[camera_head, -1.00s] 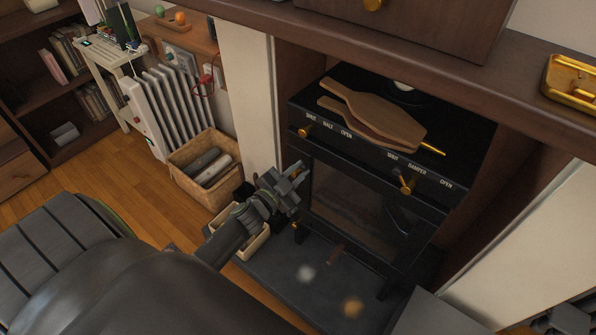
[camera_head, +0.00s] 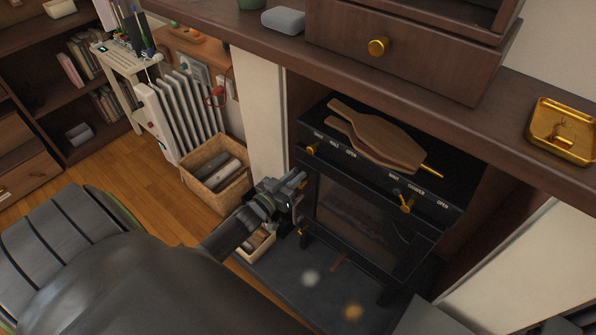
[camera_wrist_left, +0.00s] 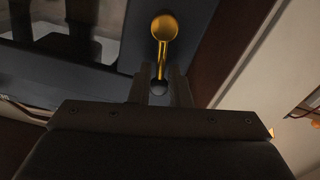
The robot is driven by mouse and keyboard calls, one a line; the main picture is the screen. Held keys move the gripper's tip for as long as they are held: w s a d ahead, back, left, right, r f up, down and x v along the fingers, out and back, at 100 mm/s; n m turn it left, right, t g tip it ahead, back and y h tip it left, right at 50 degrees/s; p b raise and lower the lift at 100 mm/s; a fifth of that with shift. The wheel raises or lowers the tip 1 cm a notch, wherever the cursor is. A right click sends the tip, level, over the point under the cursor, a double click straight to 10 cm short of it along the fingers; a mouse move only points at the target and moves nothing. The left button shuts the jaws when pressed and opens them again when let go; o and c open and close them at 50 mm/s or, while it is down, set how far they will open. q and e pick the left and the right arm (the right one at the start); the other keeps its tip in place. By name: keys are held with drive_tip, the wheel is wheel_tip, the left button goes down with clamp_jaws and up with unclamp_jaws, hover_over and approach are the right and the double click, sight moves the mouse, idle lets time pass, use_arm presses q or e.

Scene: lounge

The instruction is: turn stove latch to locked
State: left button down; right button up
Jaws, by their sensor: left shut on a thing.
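The black stove (camera_head: 365,225) stands in the fireplace recess, its glass door facing me. My left gripper (camera_head: 297,183) is at the left edge of the door. In the left wrist view the brass latch (camera_wrist_left: 163,28) shows a round knob, with its narrow stem running down between the fingers. The left gripper (camera_wrist_left: 160,92) is shut on the latch there; the gripped part is mostly hidden. In the head view my gripper hides the latch, so its exact angle is unclear there. My right gripper cannot be made out.
Brass levers sit on the front at the left (camera_head: 312,149) and at the damper (camera_head: 407,203). A wicker basket (camera_head: 215,170) and a small bin (camera_head: 256,245) stand left of the stove. The mantel (camera_head: 270,50) overhangs it.

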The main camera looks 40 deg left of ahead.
use_arm(q)
drive_tip(key=shift+w+a+f+n+p, duration=0.15)
drive_tip(key=shift+a+n, duration=0.15)
drive_tip(key=shift+n, duration=0.45)
drive_tip(key=shift+s+a+f+n+p, duration=0.1)
drive_tip(key=shift+a+n, duration=0.2)
drive_tip(key=shift+n, duration=0.4)
drive_tip(key=shift+w+a+f+n+p, duration=0.15)
drive_tip(key=shift+a+n, duration=0.15)
drive_tip(key=shift+n, duration=0.45)
drive_tip(key=shift+s+r, duration=0.1)
drive_tip(key=c, duration=1.5)
unclamp_jaws()
drive_tip(key=shift+s, duration=0.15)
drive_tip(key=s+a, duration=0.1)
drive_tip(key=s, duration=1.6)
drive_tip(key=shift+a+f+b, duration=0.3)
drive_tip(key=shift+a+b, duration=0.05)
drive_tip(key=shift+b, duration=0.05)
